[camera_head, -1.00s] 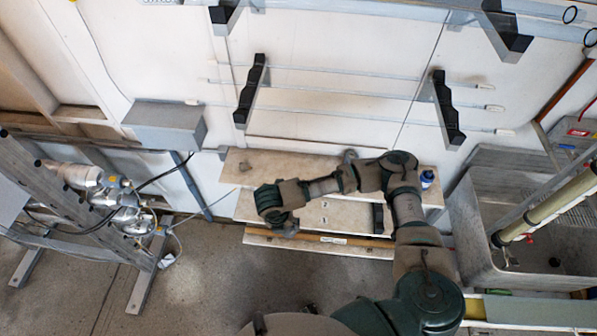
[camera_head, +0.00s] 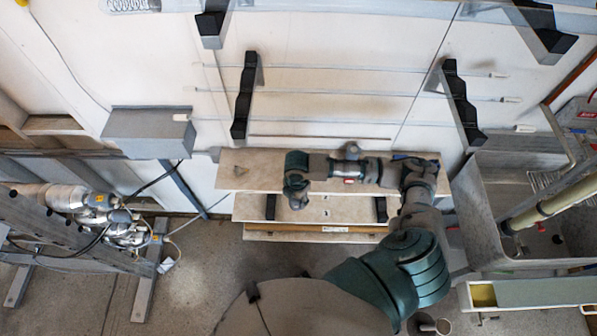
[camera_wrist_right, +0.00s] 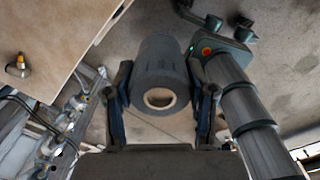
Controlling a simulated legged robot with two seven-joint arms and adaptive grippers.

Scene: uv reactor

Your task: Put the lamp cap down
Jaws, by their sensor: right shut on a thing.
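The lamp cap (camera_wrist_right: 160,70) is a dark grey cylinder with a round, pale opening facing the right wrist camera. My right gripper (camera_wrist_right: 162,92) is shut on it, one finger on each side. In the head view my right gripper (camera_head: 297,190) is over the wooden shelf unit (camera_head: 270,159), by its middle level. The cap cannot be made out clearly there, as the hand hides most of it. Whether the cap touches a shelf cannot be told. My left gripper is not in view.
A grey sink (camera_head: 490,215) stands at right. A metal frame with silver fittings (camera_head: 70,198) is at left. Thin tubes on black brackets (camera_head: 245,95) line the wall.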

